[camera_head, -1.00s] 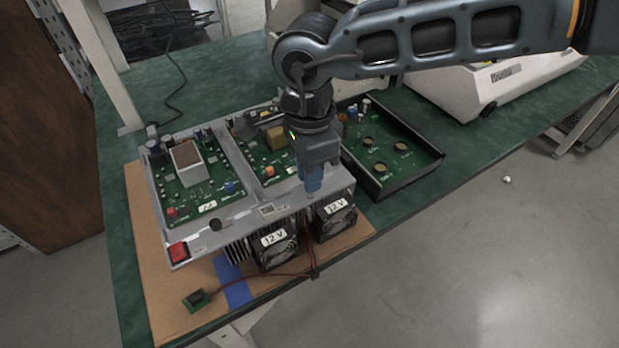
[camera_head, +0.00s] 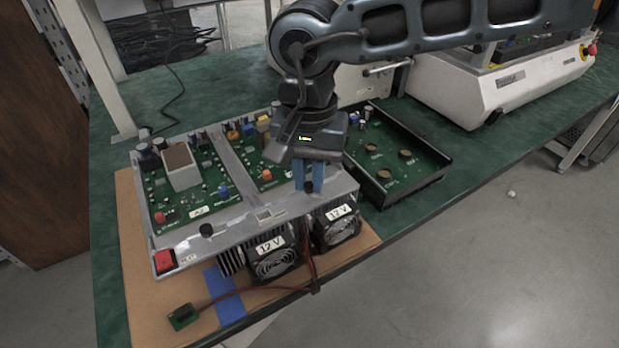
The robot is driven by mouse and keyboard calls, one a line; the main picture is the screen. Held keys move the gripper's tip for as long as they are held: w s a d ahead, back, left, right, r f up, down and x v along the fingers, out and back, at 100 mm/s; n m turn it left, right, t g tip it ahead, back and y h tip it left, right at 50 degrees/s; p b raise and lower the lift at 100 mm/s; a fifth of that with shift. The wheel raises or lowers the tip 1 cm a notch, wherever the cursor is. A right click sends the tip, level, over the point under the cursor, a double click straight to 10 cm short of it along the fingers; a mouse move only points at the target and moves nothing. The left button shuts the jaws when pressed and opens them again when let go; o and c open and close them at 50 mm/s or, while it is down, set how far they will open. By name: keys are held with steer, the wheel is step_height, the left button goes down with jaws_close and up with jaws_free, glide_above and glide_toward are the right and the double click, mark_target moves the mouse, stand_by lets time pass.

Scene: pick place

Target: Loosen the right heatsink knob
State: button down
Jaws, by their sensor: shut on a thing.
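My gripper (camera_head: 309,183) points straight down at the front rail of the grey metal chassis (camera_head: 240,220). Its blue fingers are shut on the right heatsink knob (camera_head: 308,187), a small black knob on the rail above the right fan. The fingers hide part of this knob. The left heatsink knob (camera_head: 206,230), also black, stands free on the rail further left. Below the rail are two black heatsink fans, the left one (camera_head: 274,262) and the right one (camera_head: 339,229), each labelled 12 V.
A red switch (camera_head: 164,260) sits at the chassis's left corner. A black open tray (camera_head: 445,170) with a green board stands close to the right. A small board (camera_head: 183,316) with wires lies on the brown mat (camera_head: 135,300). White equipment (camera_head: 500,95) stands at the back right.

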mark_target(309, 185)
steer(key=n+b, duration=0.1)
steer(key=n, duration=0.4)
steer(key=shift+f+n, duration=0.1)
steer(key=shift+n, duration=0.2)
steer(key=n+b, duration=0.1)
steer(key=n, duration=0.4)
steer(key=shift+n, duration=0.3)
steer(key=c, duration=1.1)
jaws_free()
steer(key=shift+o, duration=0.2)
steer(key=shift+r, duration=3.95)
